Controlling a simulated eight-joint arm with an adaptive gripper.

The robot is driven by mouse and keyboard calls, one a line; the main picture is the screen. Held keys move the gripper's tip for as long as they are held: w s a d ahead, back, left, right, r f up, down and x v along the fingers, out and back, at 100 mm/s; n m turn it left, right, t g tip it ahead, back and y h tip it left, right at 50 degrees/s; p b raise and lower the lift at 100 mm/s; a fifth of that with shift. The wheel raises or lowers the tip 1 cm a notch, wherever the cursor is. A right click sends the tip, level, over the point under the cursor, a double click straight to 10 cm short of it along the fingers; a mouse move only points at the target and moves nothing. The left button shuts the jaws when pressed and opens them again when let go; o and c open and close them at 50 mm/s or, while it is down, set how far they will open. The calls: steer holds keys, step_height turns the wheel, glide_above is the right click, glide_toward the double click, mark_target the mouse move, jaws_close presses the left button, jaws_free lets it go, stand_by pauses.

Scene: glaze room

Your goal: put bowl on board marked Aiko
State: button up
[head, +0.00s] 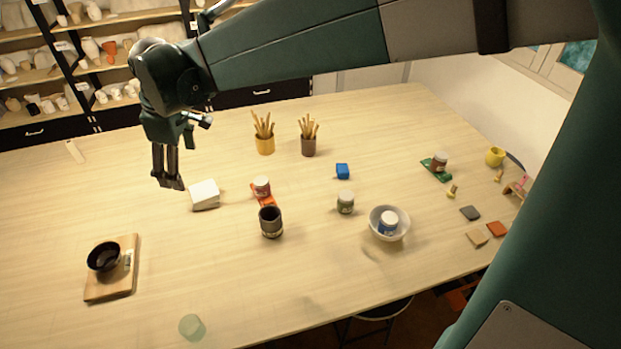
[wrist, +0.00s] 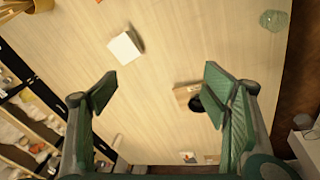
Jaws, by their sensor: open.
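A black bowl (head: 103,257) sits upright on a wooden board (head: 122,287) at the front left of the table. A small label shows on the board beside the bowl, but its writing is too small to read. My gripper (head: 170,184) hangs empty above the table, up and right of that board in the head view. In the wrist view the fingers of my gripper (wrist: 160,80) are wide apart. The board (wrist: 183,93) shows there, with the bowl (wrist: 196,104) partly hidden behind the right finger. A white bowl (head: 375,225) stands farther right with a jar in it.
A white block (head: 204,195), a red-lidded jar (head: 262,187), a dark cup (head: 271,222) and a grey-green jar (head: 345,202) stand mid-table. Tool pots (head: 265,144) stand behind. A pale green glass (head: 192,327) is near the front edge. The table's left side is mostly clear.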

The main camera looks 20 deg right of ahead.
steer(key=s+d+r+m+t, duration=0.1)
steer(key=s+d+m, duration=0.2)
steer(key=s+d, duration=0.45)
steer(key=s+d+m+t, duration=0.1)
steer(key=s+d+m, duration=0.3)
steer(key=d, duration=0.7)
steer(key=s+d+r+m+t, duration=0.1)
steer(key=s+d+m, duration=0.3)
steer(key=d, duration=0.6)
steer(key=s+d+f+m+t+h, duration=0.1)
steer(key=s+d+f+m, duration=0.1)
steer(key=s+d+f, duration=0.2)
steer(key=s+d, duration=0.2)
steer(key=s, duration=0.2)
steer(key=shift+s+d+m+t, duration=0.3)
steer(key=shift+t, duration=0.1)
